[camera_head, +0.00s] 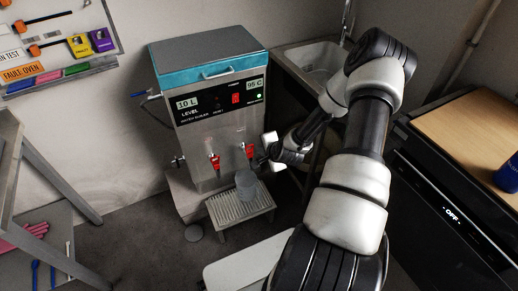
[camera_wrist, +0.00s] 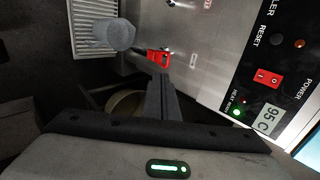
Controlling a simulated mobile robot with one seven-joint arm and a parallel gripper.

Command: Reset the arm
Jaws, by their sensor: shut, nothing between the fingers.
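My arm reaches from the lower right of the head view to the front of a steel water boiler (camera_head: 225,130). My gripper (camera_head: 256,161) is beside the boiler's right red tap (camera_head: 249,151). In the wrist view my gripper (camera_wrist: 146,62) is shut and empty, its dark fingers together. The fingertips are close to a red tap handle (camera_wrist: 158,56); I cannot tell whether they touch it. A grey cup (camera_head: 246,183) stands upright on the drip tray (camera_head: 228,210) below the right tap. The cup (camera_wrist: 113,34) also shows in the wrist view; its contents are unclear.
A sink (camera_head: 308,62) is behind my arm. A black appliance (camera_head: 445,200) marked OFF, under a wooden top (camera_head: 470,95), stands at the right. A grey shelf frame (camera_head: 45,190) is at the left. A second red tap (camera_head: 214,161) is left of the first.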

